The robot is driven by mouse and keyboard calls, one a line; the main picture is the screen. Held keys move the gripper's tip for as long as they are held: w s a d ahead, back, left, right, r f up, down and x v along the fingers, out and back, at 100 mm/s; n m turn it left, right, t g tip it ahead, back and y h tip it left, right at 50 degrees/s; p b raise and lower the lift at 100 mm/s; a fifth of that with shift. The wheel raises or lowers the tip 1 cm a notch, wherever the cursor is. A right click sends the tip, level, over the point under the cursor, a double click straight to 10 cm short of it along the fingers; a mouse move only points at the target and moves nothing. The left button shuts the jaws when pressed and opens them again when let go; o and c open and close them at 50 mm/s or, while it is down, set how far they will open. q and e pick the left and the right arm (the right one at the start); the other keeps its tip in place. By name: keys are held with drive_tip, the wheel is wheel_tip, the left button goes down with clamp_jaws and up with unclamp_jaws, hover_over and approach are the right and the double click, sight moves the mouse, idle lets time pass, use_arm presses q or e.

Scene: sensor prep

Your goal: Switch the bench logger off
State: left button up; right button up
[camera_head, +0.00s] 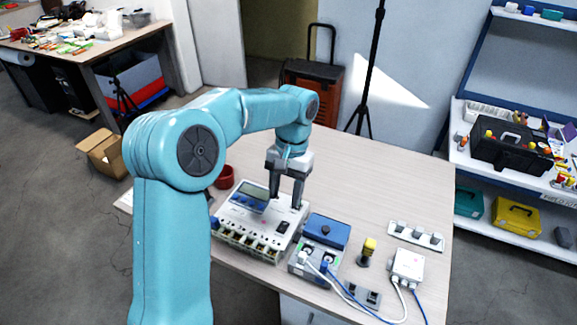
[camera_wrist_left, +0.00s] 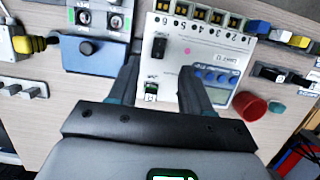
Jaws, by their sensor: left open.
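The bench logger (camera_head: 240,222) is a white box with a display (camera_head: 250,197) and a row of terminals along its front edge. It also shows in the wrist view (camera_wrist_left: 180,60), with its display (camera_wrist_left: 217,78) at right. A black rocker switch (camera_wrist_left: 158,47) and a small green-and-white part (camera_wrist_left: 151,91) lie on its top face. In the head view a dark switch (camera_head: 283,226) shows on its right part. My left gripper (camera_head: 285,200) points down over the logger, open and empty. In the wrist view its fingertips (camera_wrist_left: 157,70) straddle the strip between these two parts; contact is unclear. My right gripper is out of view.
A grey box with a blue top (camera_head: 326,230) stands right of the logger, with cables nearby. A yellow-topped knob (camera_head: 369,245), a white junction box (camera_head: 408,262) and a hook strip (camera_head: 416,235) lie further right. A red cup (camera_head: 224,177) sits behind-left. The table's back is clear.

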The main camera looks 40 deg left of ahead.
use_arm(q)
drive_tip(key=v, duration=0.7)
drive_tip(key=shift+p, duration=0.4)
drive_tip(key=shift+r, duration=0.1)
